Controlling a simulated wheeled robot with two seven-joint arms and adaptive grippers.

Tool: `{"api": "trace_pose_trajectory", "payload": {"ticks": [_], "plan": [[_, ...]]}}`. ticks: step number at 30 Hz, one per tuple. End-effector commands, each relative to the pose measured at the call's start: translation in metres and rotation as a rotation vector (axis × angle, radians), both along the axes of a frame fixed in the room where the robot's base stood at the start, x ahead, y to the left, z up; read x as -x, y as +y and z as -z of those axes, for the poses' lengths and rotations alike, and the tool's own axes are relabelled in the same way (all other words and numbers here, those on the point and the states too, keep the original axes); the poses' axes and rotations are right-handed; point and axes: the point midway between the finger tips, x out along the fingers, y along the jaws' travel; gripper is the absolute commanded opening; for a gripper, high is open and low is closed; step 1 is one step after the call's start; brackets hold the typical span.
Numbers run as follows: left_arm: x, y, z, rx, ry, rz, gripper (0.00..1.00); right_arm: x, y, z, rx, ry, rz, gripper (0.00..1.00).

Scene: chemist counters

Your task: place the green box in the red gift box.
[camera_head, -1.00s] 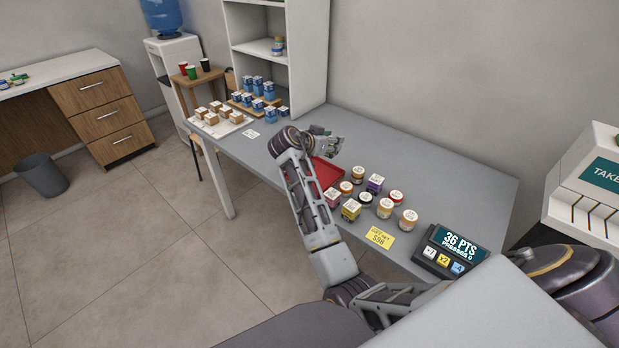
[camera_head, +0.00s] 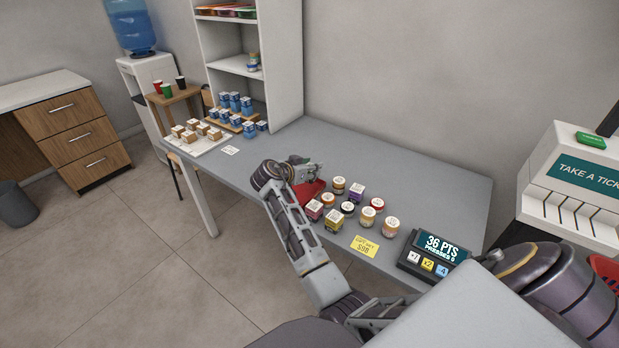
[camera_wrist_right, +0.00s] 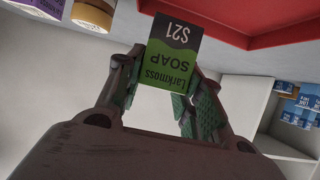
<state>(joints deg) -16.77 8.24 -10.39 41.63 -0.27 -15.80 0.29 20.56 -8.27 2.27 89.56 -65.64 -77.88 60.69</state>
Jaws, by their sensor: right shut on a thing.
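The green box (camera_wrist_right: 168,62), labelled Larkmoss soap, is between the fingers of my right gripper (camera_head: 310,171) in the right wrist view. My right gripper is shut on it. The red gift box (camera_head: 309,190) lies on the grey counter, partly hidden by my right arm and gripper in the head view. It also fills the top of the right wrist view (camera_wrist_right: 245,25), where the green box overlaps its edge. The right gripper is over or beside the red box's far side; I cannot tell how high. My left gripper is not in view.
Several jars (camera_head: 367,216) and small cartons, including a yellow one (camera_head: 333,221), stand close right of the red box. A points display (camera_head: 434,252) and a yellow price card (camera_head: 364,246) are near the front edge. The counter behind (camera_head: 400,165) is clear.

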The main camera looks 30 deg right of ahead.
Motion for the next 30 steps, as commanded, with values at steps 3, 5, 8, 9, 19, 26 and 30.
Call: {"api": "trace_pose_trajectory", "payload": {"ticks": [3,5,8,9,19,26,30], "plan": [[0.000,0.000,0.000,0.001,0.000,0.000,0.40,0.000,0.000,0.003,0.000,-0.002,0.000,0.12],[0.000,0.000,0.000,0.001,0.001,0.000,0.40,0.000,0.000,0.003,0.000,-0.002,0.000,0.12],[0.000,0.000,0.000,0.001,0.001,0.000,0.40,0.000,0.000,0.002,0.000,-0.002,0.000,0.12],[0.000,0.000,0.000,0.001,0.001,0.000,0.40,0.000,0.000,0.002,0.000,-0.002,0.000,0.12],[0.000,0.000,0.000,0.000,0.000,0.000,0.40,0.000,0.000,0.023,0.001,0.000,0.000,0.12],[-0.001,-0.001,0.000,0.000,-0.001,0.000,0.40,0.000,0.000,0.040,0.001,0.000,0.000,0.12],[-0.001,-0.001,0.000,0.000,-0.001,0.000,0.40,0.000,0.000,0.040,0.000,-0.002,0.000,0.12]]}}
